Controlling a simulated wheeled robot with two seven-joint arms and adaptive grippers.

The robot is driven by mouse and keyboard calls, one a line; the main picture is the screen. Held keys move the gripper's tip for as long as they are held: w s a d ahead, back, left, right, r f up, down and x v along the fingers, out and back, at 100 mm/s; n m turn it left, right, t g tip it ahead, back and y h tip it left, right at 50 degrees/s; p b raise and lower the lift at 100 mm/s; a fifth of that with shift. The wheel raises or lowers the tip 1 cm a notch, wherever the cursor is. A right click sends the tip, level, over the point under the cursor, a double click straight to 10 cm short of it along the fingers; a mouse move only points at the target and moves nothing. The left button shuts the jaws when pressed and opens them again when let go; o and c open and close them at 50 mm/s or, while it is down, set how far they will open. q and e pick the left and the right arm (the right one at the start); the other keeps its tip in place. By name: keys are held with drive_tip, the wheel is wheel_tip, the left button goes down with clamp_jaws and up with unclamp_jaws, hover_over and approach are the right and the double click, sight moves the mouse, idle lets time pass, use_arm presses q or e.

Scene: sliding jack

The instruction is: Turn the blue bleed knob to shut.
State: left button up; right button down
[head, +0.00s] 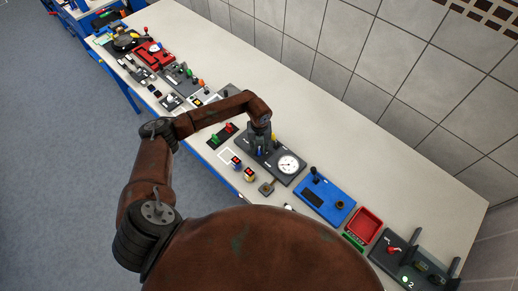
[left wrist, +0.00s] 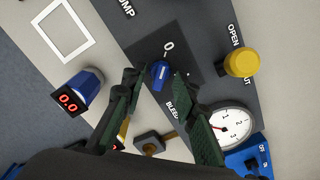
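The blue bleed knob (left wrist: 160,74) sits on a dark panel (left wrist: 183,38) in the left wrist view, close to a "0" mark and a partly hidden "BLEED" label. In the head view the knob (head: 260,152) shows just under my left gripper (head: 262,143). The left wrist view shows the left gripper (left wrist: 158,78) with its fingers apart, one tip on each side of the knob. A small gap seems to show beside the knob; contact is unclear. A yellow knob (left wrist: 241,62) with "OPEN" lettering stands to its right. My right gripper is not in view.
A white gauge (head: 288,164) is on the same panel. A blue block with a red display (left wrist: 78,92) and a square-headed tool (left wrist: 152,143) lie nearby. A blue panel (head: 325,198) and red tray (head: 364,226) stand to the right. Bare bench lies behind the panel.

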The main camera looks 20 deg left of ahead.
sight(259, 151)
use_arm(q)
wheel_tip(259, 151, up, 12)
drive_tip(key=shift+f, duration=0.15)
idle(0.7)
